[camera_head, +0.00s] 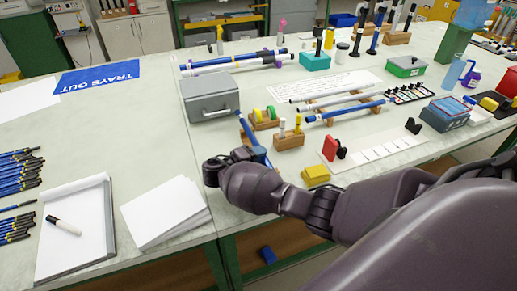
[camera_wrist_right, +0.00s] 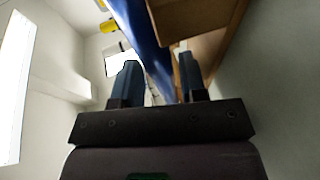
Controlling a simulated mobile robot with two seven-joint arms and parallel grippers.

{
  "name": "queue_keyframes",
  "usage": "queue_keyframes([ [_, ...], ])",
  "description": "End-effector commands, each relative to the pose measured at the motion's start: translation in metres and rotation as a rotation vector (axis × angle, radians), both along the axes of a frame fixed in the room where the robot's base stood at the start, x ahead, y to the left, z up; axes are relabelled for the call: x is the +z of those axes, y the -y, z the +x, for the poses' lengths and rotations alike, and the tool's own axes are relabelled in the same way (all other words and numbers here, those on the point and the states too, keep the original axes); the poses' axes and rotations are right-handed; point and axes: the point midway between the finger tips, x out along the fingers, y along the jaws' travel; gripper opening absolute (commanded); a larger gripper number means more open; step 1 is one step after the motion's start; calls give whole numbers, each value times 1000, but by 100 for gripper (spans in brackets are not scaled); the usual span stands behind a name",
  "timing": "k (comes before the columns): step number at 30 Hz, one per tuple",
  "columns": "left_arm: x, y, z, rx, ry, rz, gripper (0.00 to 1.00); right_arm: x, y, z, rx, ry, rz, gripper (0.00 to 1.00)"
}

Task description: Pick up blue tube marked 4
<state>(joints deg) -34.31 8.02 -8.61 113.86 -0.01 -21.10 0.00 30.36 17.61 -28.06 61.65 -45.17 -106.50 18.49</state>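A blue tube (camera_head: 247,130) leans at a slant beside a wooden block at the front edge of the worktable; no number can be read on it. My right gripper (camera_head: 258,155) is at its lower end, with the fingers mostly hidden behind my wrist in the head view. In the right wrist view the blue tube (camera_wrist_right: 148,40) runs between the two blue-grey fingers of my right gripper (camera_wrist_right: 160,75). The fingers stand apart, and I see no clear grip on the tube. Another blue-and-white tube (camera_head: 350,111) lies on wooden supports. My left gripper is not in view.
Wooden blocks (camera_head: 289,140) with yellow and green pieces stand close to my gripper. A grey metal box (camera_head: 209,96) is behind it. A yellow block (camera_head: 315,175) and a red piece (camera_head: 330,147) are to the right. Clear tabletop lies to the left of the grey box.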

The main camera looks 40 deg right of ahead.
Motion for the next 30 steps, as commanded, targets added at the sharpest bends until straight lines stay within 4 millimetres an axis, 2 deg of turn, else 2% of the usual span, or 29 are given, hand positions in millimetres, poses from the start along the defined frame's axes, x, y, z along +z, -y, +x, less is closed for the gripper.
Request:
queue_keyframes([
  [3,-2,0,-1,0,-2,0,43,-3,13,1,0,-1,0,39],
  [11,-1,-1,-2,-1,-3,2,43,-4,16,1,0,-1,1,37],
  [18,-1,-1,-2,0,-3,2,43,-4,16,1,0,-1,1,2],
  [30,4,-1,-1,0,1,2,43,3,19,3,0,2,0,2],
])
